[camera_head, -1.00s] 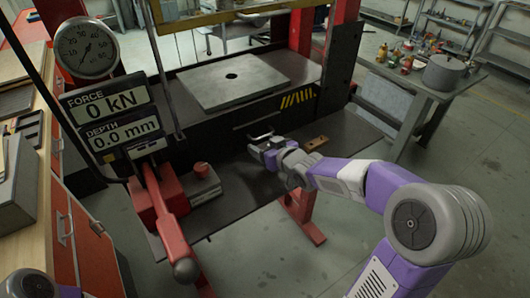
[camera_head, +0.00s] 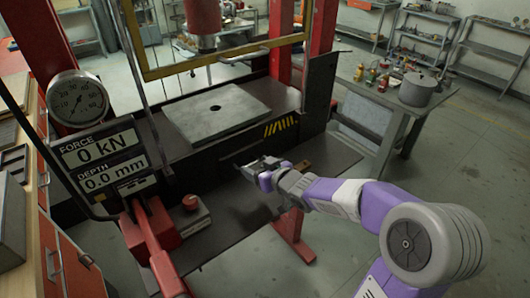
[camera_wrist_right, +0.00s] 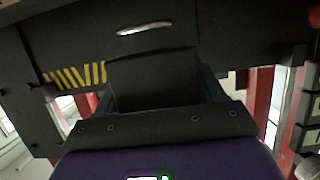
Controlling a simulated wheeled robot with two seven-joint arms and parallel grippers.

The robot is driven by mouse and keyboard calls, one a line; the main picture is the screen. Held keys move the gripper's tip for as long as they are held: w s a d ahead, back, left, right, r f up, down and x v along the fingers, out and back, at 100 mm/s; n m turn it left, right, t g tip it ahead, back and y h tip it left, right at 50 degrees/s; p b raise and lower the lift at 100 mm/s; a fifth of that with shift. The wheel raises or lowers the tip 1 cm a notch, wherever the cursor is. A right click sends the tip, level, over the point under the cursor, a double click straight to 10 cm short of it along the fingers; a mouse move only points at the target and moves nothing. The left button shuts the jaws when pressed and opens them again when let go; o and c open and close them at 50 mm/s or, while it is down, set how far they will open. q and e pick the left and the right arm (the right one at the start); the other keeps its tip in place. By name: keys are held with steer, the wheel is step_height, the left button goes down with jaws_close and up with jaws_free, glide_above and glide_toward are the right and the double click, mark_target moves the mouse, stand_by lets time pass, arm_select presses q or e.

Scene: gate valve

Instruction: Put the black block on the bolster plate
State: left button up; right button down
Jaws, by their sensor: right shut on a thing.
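The bolster plate (camera_head: 195,120) is a flat grey slab with a dark hole in its middle, on the press bed in the head view. My right gripper (camera_head: 258,166) is in front of the press, below and to the right of the plate's front edge. It is shut on the black block (camera_wrist_right: 152,80), which shows as a dark box in the wrist view. In the head view I cannot make out the block against the dark press front. The block is apart from the plate. My left gripper is not in view.
The red press frame (camera_head: 281,50) and yellow guard frame (camera_head: 228,58) stand around the plate. A force display (camera_head: 100,147) and red lever (camera_head: 150,245) are at left. A brown piece (camera_head: 302,167) lies on the dark lower shelf. A pot (camera_head: 418,90) stands at right.

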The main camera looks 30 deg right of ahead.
steer(key=b, duration=0.2)
glide_above(260, 197)
step_height(260, 197, down, 5)
steer(key=shift+f, duration=0.2)
steer(key=shift+f+b, duration=0.9)
steer(key=shift+f, duration=1.3)
steer(key=c, duration=0.6)
jaws_free()
steer(key=shift+f, duration=0.3)
steer(key=o, duration=0.5)
steer(key=shift+r, duration=0.2)
